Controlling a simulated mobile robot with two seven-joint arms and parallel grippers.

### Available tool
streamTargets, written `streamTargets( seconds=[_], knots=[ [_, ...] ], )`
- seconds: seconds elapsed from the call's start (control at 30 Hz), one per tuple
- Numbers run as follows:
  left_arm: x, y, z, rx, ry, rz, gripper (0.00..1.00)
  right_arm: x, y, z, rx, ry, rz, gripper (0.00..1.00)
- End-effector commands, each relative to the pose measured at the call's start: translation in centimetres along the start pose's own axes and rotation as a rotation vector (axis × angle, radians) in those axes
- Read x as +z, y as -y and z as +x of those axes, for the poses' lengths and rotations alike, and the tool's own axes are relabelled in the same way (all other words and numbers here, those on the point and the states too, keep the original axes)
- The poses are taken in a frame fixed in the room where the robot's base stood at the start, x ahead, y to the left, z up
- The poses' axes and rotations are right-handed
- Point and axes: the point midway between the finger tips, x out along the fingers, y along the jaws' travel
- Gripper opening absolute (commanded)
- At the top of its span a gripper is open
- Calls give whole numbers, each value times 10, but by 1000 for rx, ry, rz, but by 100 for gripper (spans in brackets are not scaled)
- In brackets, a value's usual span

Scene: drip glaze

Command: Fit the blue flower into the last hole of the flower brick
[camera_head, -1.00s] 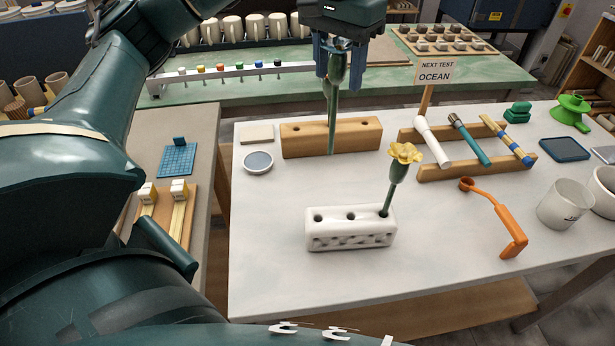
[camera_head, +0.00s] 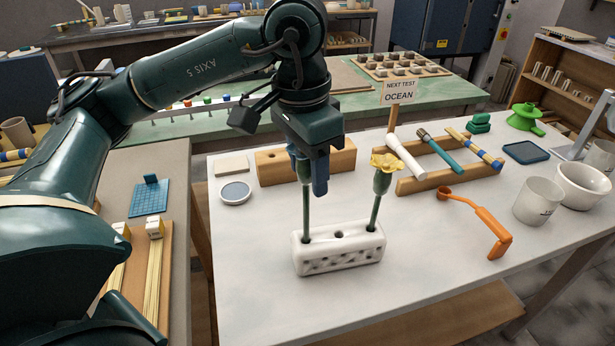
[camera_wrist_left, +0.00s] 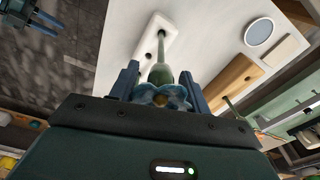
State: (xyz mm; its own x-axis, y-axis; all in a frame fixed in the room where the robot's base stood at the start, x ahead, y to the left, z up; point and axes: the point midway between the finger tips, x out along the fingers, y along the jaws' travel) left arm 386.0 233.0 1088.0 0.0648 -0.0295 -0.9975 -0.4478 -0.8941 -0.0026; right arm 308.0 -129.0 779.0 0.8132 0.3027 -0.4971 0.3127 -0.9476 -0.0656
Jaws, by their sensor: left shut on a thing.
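The white flower brick (camera_head: 335,258) stands on the white table. The yellow flower (camera_head: 384,163) stands in its right hole, and its middle hole (camera_head: 338,235) is empty. My left gripper (camera_head: 309,180) is above the brick's left end, shut on the blue flower. The flower's green stem (camera_head: 306,212) hangs nearly upright and its lower end meets the left hole; how deep it sits I cannot tell. In the left wrist view the blue petals (camera_wrist_left: 172,95) show between the fingers, with the stem reaching the brick (camera_wrist_left: 144,50). My right gripper (camera_wrist_left: 57,24) appears there, open and empty.
A wooden block (camera_head: 272,168) stands behind my left gripper, beside a round grey dish (camera_head: 235,193). A wooden rack (camera_head: 450,174) with tools is at the back right. An orange tool (camera_head: 487,226) lies right of the brick. The table in front of the brick is clear.

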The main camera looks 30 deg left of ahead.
Motion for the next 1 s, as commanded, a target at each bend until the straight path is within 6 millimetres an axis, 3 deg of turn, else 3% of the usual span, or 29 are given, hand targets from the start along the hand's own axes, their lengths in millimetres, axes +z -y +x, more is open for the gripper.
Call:
streamTargets(
  seconds=[0.13, 0.87, 0.9, 1.0],
  knots=[
    [2, 0, 20, 0, 4, -1, 15, -1, 0, 0, 0, 1, -2, 36],
    [2, 0, 32, 0, 1, -2, 15, 8, 0, 6, -8, -10, 28, 36],
    [2, 0, 32, 0, 1, -2, 49, 8, 0, 6, -8, -11, 28, 36],
    [2, 0, 32, 0, 1, -2, 57, 6, 0, 6, -6, -14, 30, 36]
  ],
)
